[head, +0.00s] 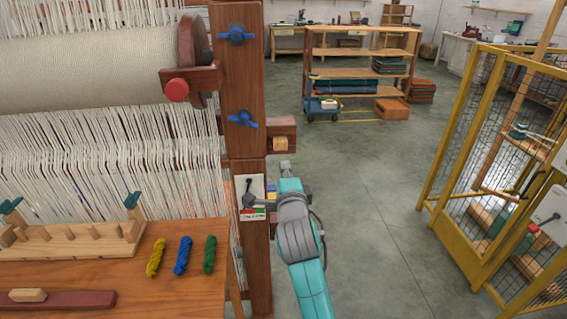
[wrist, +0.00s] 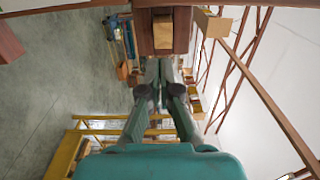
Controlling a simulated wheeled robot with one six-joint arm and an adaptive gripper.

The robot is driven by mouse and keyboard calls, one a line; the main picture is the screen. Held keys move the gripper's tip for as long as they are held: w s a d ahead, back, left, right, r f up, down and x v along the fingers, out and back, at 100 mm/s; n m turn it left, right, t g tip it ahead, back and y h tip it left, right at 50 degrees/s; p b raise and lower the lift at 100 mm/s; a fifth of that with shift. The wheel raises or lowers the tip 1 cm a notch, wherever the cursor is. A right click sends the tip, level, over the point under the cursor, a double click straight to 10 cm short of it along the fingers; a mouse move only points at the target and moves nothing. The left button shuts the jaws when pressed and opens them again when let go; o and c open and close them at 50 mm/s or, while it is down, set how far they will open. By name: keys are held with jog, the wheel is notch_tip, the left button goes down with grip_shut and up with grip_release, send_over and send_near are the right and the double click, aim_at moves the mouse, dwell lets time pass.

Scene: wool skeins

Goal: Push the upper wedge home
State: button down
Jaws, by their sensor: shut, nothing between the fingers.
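The upper wedge (head: 281,143) is a pale wood block at the dark red-brown beam end (head: 283,125) that sticks out right of the loom post (head: 243,100). In the wrist view its pale face (wrist: 163,32) shows framed by dark wood, straight beyond my fingertips. My gripper (head: 285,168) is shut and empty, below the wedge in the head view. In the wrist view the closed fingertips (wrist: 160,68) point at the wedge, with a small gap seeming to lie between. How deep the wedge sits is hidden.
A white control box (head: 252,197) with a lever is on the post beside my arm. Blue wing knobs (head: 237,35) stick out above. A yellow mesh cage (head: 490,150) stands at the right. Skeins (head: 182,256) lie on the bench. The floor (head: 370,180) between post and cage is clear.

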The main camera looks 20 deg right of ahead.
jog(key=shift+s+a, duration=0.25)
jog(key=shift+s, duration=1.1)
jog(key=shift+s+a, duration=0.2)
jog(key=shift+s, duration=1.15)
jog(key=s+f+n+g+y, duration=0.1)
jog(key=s+f+n+y, duration=0.2)
jog(key=s+f+n, duration=1.35)
jog(key=s+d+f+n+g, duration=0.1)
jog(key=s+f, duration=0.1)
jog(key=s, duration=1.5)
jog(key=s+d+f+n+g, duration=0.1)
jog(key=s+f+n, duration=0.1)
jog(key=s, duration=1.5)
jog(key=shift+f, duration=0.2)
jog(key=shift+n, duration=0.25)
